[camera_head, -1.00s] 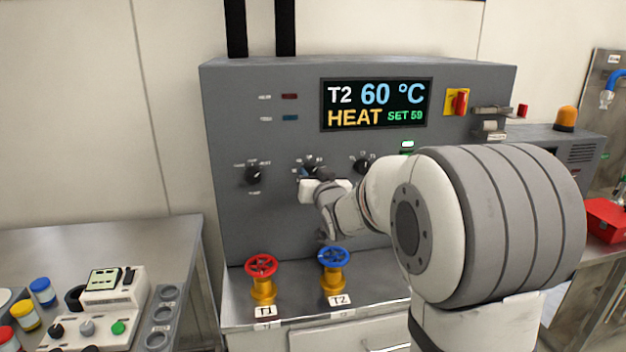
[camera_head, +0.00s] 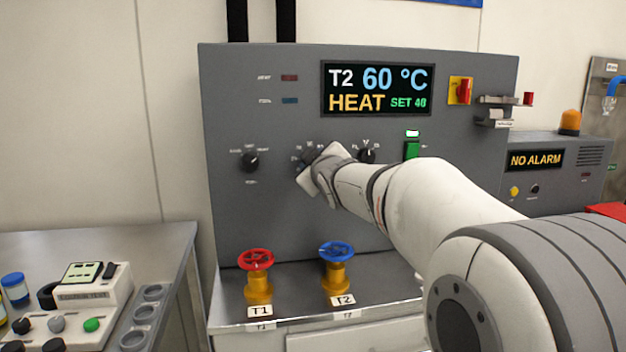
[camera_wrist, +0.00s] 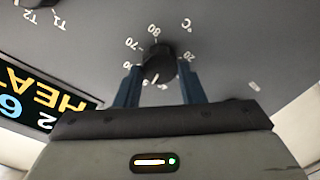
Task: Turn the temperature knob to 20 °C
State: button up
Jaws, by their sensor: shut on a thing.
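The temperature knob is black and round, and it shows in the wrist view (camera_wrist: 159,62) between the two blue fingers of my gripper (camera_wrist: 160,80). My gripper is shut on it. Around the knob the scale shows marks such as 80, 70 and 20; other marks are partly hidden by the fingers. The knob's pointer is not clear. In the head view my gripper (camera_head: 309,165) is at the grey panel (camera_head: 230,100) and mostly covers the knob. The display (camera_head: 376,89) reads T2, 60 °C, HEAT and a set value that looks like 40.
Another black knob (camera_head: 250,161) is left of my gripper, and one (camera_head: 366,155) is close on its right. A red valve wheel (camera_head: 256,260) and a blue one (camera_head: 337,252) stand below. A red switch (camera_head: 463,90) is at upper right.

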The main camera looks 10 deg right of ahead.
jog(key=n+b, duration=0.3)
jog(key=n, duration=0.5)
jog(key=n+h+b, duration=0.1)
jog(key=n+b, duration=0.2)
jog(key=n, duration=0.5)
jog(key=n+b, duration=0.4)
jog(key=n, duration=0.4)
jog(key=shift+a+f+t+h, duration=0.15)
jog(key=shift+f+t+h, duration=0.15)
jog(key=shift+h, duration=0.1)
dwell(0.4)
jog(key=o, duration=1)
jog(key=s, duration=0.7)
jog(key=shift+s+a, duration=0.3)
jog(key=shift+s, duration=0.05)
